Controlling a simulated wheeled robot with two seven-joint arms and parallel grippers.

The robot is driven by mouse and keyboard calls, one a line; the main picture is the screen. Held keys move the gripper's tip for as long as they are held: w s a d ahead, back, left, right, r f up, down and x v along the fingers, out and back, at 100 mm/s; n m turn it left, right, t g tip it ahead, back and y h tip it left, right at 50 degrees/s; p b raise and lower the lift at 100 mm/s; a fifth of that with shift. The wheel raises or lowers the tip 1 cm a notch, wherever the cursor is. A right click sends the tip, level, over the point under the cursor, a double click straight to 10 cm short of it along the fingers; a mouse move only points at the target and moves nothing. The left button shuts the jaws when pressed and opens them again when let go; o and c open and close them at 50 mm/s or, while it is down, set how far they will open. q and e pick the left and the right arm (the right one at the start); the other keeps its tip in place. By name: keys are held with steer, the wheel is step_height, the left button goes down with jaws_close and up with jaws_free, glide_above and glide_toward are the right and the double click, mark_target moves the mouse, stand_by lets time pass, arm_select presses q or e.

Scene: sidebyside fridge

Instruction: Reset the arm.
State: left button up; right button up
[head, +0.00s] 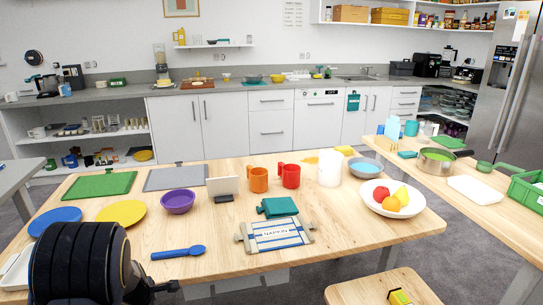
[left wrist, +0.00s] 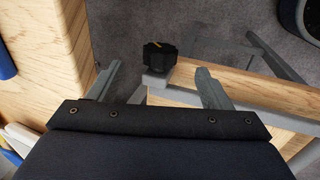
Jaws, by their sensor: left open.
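My left arm (head: 80,262) shows as a dark ribbed link at the lower left of the head view, in front of the table's near left edge. In the left wrist view my left gripper (left wrist: 160,70) has its two grey fingers spread wide apart. Nothing is held between them. A wooden table edge (left wrist: 45,70) lies to the left of the fingers, and grey floor shows beyond. My right gripper is in neither view.
The wooden table (head: 340,225) carries a blue spoon (head: 178,252), a yellow plate (head: 121,213), a purple bowl (head: 178,201), mugs and a fruit plate (head: 377,207). A wooden stool (head: 365,290) stands at the front. A side counter (head: 490,225) is on the right.

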arm_select(q)
steer(key=s+d+r+m+h+p, duration=0.2)
steer(key=s+d+r+m, duration=0.1)
steer(key=s+r, duration=0.3)
steer(key=s+d+r+m+t+h+p, duration=0.1)
steer(key=s+d+r+m+h+p, duration=0.2)
steer(key=r, duration=0.5)
steer(key=s+d+r+m+h+p, duration=0.1)
steer(key=s+d+r+m, duration=0.3)
steer(key=r, duration=0.3)
steer(key=s+d+r+m+p, duration=0.1)
steer(key=s+r+m, duration=0.2)
steer(key=s, duration=0.4)
steer(key=s+d+r+m+t+y+p, duration=0.1)
steer(key=s+r+m+p, duration=0.1)
steer(key=s+m, duration=0.4)
steer(key=shift+s+r, duration=0.45)
steer(key=shift+r, duration=0.05)
